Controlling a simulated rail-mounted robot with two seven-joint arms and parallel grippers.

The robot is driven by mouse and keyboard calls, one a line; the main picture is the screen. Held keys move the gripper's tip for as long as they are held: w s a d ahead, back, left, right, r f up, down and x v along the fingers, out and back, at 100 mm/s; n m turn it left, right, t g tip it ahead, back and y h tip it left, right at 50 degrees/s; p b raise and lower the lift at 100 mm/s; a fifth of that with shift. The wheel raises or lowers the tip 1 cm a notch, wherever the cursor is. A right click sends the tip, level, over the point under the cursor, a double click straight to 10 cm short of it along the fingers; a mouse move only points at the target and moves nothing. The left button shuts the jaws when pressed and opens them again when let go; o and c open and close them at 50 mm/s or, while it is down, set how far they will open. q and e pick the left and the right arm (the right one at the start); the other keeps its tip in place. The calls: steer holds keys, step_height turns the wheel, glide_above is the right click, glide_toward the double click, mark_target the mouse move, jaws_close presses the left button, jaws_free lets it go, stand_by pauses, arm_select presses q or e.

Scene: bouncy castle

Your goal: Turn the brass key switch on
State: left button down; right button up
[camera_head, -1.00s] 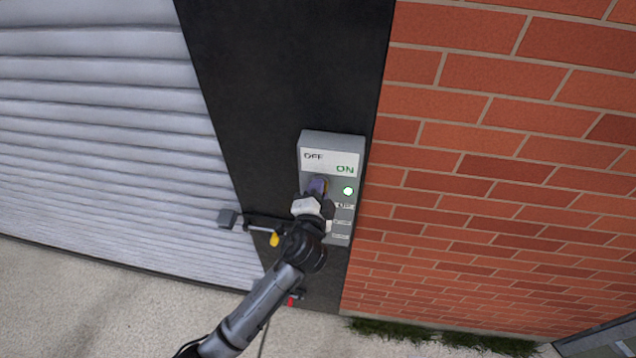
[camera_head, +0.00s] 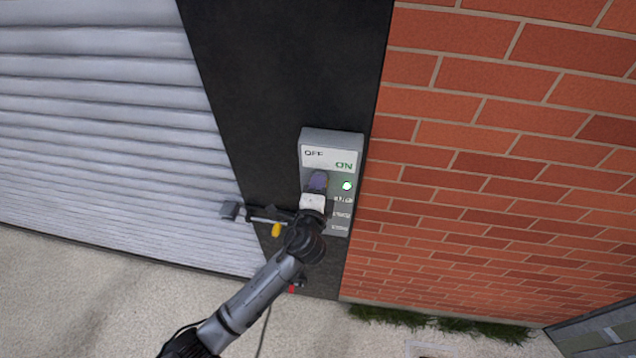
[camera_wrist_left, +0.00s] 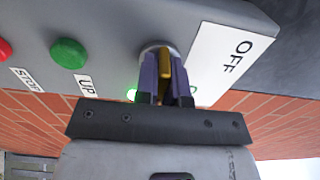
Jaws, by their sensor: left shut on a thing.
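The grey control box (camera_head: 330,139) is mounted on the dark wall panel, with an OFF/ON label at its top. My left gripper (camera_head: 318,182) is at the box, below the label. In the left wrist view, its purple fingers (camera_wrist_left: 165,86) are shut on the brass key (camera_wrist_left: 165,64), one on each side. The key sits in a round metal collar, and its lower part is hidden by the gripper. A small lamp (camera_head: 347,186) beside the gripper glows green. The green ON word is partly hidden in the left wrist view. My right gripper is not in view.
A green button (camera_wrist_left: 69,53) by the UP label and a red button (camera_wrist_left: 3,50) by the STOP label are near the key. A ribbed shutter (camera_head: 100,130) is left of the dark panel (camera_head: 285,65). A brick wall (camera_head: 490,150) is on the right.

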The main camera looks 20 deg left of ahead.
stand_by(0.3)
arm_select(q)
steer(key=c, duration=1.2)
jaws_free()
steer(key=shift+s+d+b, duration=0.45)
steer(key=shift+s+b, duration=0.15)
steer(key=shift+s, duration=1.65)
steer(key=shift+s+d+b, duration=0.45)
steer(key=shift+s+b, duration=0.1)
steer(key=shift+s, duration=1.7)
steer(key=shift+s+d+b, duration=0.45)
steer(key=shift+s+b, duration=0.15)
steer(key=shift+s, duration=1.65)
